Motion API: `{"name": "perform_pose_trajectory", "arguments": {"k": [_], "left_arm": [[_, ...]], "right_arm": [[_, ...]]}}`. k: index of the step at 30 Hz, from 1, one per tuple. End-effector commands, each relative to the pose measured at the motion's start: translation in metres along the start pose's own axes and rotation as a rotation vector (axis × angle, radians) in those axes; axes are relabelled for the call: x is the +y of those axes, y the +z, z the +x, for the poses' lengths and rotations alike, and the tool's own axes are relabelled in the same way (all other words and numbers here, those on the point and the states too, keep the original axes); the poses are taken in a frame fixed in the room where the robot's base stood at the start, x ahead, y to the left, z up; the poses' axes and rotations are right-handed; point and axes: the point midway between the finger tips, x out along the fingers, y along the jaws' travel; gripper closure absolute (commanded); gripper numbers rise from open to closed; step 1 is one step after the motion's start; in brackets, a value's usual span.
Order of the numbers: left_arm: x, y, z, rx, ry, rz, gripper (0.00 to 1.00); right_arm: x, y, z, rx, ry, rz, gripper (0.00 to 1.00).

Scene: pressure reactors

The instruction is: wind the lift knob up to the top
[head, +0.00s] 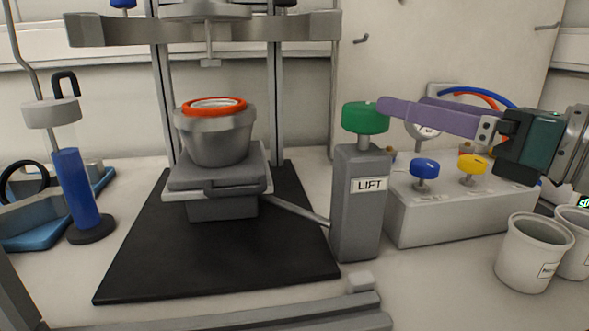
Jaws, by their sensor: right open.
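The green lift knob (365,118) sits on top of a grey post labelled LIFT (361,205). My right gripper (398,104) comes in from the right with purple fingers, open. The near fingertip is at the knob's right edge; I cannot tell if it touches. The far finger is partly hidden behind the near one. The grey vessel (216,136) with an orange-red ring (212,106) stands on the lift platform (218,178), apart from the head (205,11) above it. A rod runs from the platform to the post. My left gripper is not in view.
A grey control box (445,215) with a blue knob (425,168) and a yellow knob (472,163) stands right of the post. White cups (533,253) are at the lower right. A blue cylinder (76,190) stands left of the black mat (140,262).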

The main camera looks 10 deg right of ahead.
Motion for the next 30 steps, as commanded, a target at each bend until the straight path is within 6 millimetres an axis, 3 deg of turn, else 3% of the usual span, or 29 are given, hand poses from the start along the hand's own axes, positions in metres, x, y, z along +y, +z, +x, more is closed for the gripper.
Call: {"name": "perform_pose_trajectory", "arguments": {"k": [1, 3, 10, 21, 30], "left_arm": [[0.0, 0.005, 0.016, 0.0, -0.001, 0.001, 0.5], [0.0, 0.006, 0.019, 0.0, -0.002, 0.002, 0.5], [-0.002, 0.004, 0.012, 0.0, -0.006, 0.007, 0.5], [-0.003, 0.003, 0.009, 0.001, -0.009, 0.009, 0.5], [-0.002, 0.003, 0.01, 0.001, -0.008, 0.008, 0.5]], "right_arm": [[-0.003, -0.017, -0.001, 0.014, 0.015, -0.042, 0.0], [-0.002, -0.022, -0.001, 0.028, 0.031, -0.081, 0.0], [-0.002, -0.019, 0.016, 0.033, 0.039, -0.1, 0.0], [0.002, -0.023, 0.081, 0.032, 0.04, -0.097, 0.0], [0.003, -0.025, 0.099, 0.035, 0.04, -0.098, 0.0]]}}
